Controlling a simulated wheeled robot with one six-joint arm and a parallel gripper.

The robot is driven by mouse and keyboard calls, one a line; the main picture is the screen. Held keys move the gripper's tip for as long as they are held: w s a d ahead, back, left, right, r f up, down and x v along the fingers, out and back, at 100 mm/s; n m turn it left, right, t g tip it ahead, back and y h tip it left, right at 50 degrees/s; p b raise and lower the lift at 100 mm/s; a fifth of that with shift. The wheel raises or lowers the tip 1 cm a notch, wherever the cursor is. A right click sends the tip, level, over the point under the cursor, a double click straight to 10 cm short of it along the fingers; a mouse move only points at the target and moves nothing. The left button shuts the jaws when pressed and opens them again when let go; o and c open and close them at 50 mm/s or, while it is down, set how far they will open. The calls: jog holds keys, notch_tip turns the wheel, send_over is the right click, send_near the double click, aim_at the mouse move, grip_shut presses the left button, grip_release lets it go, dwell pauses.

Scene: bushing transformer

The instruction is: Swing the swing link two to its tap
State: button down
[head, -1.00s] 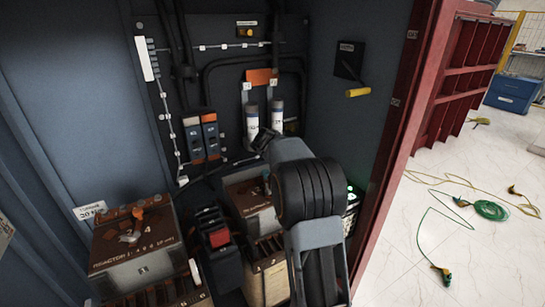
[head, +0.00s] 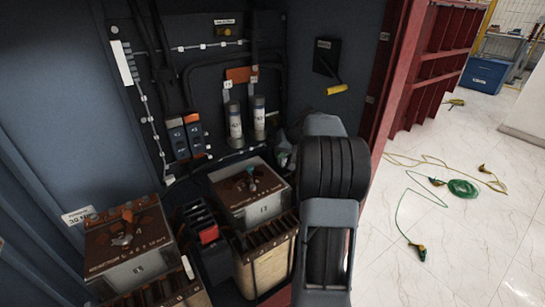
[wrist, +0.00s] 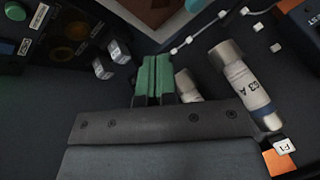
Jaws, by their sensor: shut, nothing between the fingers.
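Two brown-topped reactor boxes stand low in the cabinet. The left box (head: 125,268) has an orange-brown link (head: 126,215) and a pale pointer-like part on top. The middle box (head: 265,205) has a small link (head: 252,184) with a grey-blue knob on top. I cannot tell which link is number two, or read the tap marks. My gripper's green fingers (wrist: 155,77) are shut together and empty in the wrist view, with a white fuse cylinder (wrist: 240,80) to their right. In the head view my arm hides most of the gripper, right of the middle box.
Two upright fuses (head: 234,122) stand below an orange plate (head: 240,75) on the back wall. A yellow-handled lever (head: 337,90) is on the right wall. Blue-grey breakers (head: 185,138) are at left. A red-buttoned block (head: 208,234) stands between the boxes.

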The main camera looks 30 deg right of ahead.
jog(key=x, duration=0.8)
jog(key=shift+w+a+f+p, duration=0.2)
jog(key=shift+w+a, duration=0.2)
jog(key=shift+a, duration=0.2)
jog(key=shift+w+a+f+p, duration=0.2)
jog(key=shift+w+a, duration=0.2)
jog(key=shift+a, duration=0.25)
jog(key=shift+w+a+f, duration=0.15)
jog(key=shift+w+a, duration=0.2)
jog(key=shift+a, duration=0.2)
jog(key=shift+w+a+f+n+b, duration=0.2)
jog(key=shift+a+n+b, duration=0.1)
jog(key=shift+b, duration=0.1)
jog(key=shift+w+a+n+y+b, duration=0.25)
jog(key=shift+a+n+y+b, duration=0.05)
jog(key=shift+y+b, duration=0.1)
jog(key=shift+w+a, duration=0.1)
jog(key=shift+a, duration=0.05)
jog(key=shift+r, duration=0.15)
jog(key=shift+d, duration=0.2)
